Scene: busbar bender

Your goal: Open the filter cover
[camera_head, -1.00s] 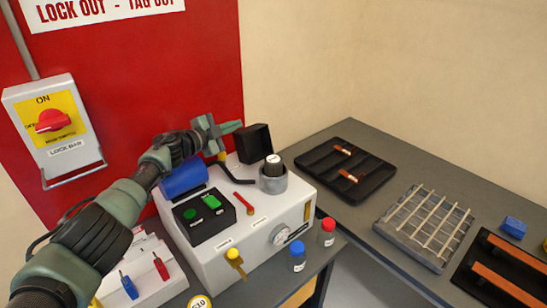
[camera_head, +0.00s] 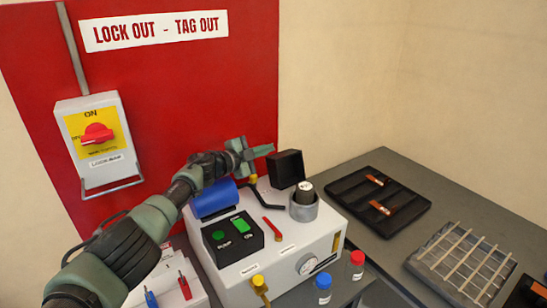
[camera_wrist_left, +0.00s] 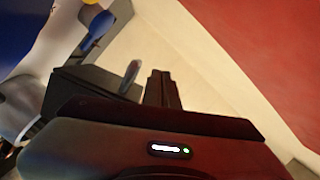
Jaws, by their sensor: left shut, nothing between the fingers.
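The grey-white bender unit (camera_head: 290,262) stands on the bench in front of the red board. A black box-shaped part (camera_head: 286,169) is at its back right; I cannot tell for sure whether this is the filter cover. My left gripper (camera_head: 265,150) is shut and empty, just left of and above this box in the head view. Whether its fingertips touch the box is unclear. In the left wrist view, the dark fingers (camera_wrist_left: 161,90) are close together, beside a dark angular shape (camera_wrist_left: 75,97). My right gripper is in neither view.
A blue cylinder (camera_head: 214,198) and a grey cup with a black knob (camera_head: 304,205) sit on the unit. A black tray (camera_head: 350,202) and a wire rack (camera_head: 460,258) lie on the right table. The red switch (camera_head: 95,133) is at left.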

